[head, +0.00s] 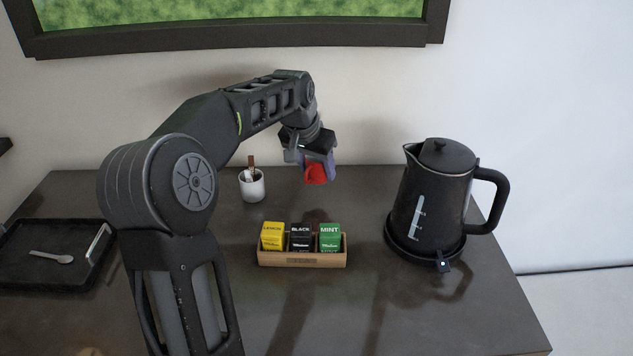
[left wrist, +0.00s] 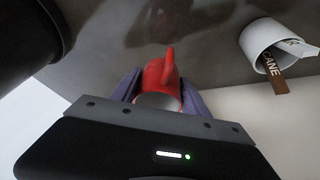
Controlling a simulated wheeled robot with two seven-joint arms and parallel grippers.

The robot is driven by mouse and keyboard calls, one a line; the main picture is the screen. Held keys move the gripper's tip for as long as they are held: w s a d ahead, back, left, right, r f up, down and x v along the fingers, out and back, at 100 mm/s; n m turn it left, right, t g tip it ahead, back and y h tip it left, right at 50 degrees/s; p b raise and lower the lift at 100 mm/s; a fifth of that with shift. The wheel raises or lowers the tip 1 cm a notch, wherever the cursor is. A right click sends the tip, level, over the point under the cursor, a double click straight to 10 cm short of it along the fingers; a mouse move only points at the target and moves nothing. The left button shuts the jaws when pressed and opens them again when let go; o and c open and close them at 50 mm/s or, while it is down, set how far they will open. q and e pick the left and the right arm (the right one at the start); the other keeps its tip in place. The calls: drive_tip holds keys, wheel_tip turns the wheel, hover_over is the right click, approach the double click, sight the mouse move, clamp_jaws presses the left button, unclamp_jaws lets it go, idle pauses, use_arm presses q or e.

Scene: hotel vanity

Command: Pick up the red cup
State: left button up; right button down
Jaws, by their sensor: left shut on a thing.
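The red cup (head: 316,174) is held by my left gripper (head: 318,164) toward the back of the counter in the head view. In the left wrist view the cup (left wrist: 158,78) sits between the two purple fingers of the left gripper (left wrist: 158,98), its handle pointing away from the camera and part of its rim showing. The left gripper is shut on the cup. The fingers cover most of the cup in the head view, and I cannot tell exactly how far it is above the counter. My right gripper is not in view.
A white cup with sugar sticks (head: 252,186) stands left of the gripper. A wooden tea box (head: 302,259) lies in front. A black kettle (head: 434,200) stands at the right. A black tray (head: 28,281) with a spoon (head: 52,257) is at the left. The counter's front right is clear.

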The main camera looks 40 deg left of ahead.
use_arm(q)
drive_tip(key=shift+r, duration=2.15)
drive_tip(key=shift+r, duration=0.1)
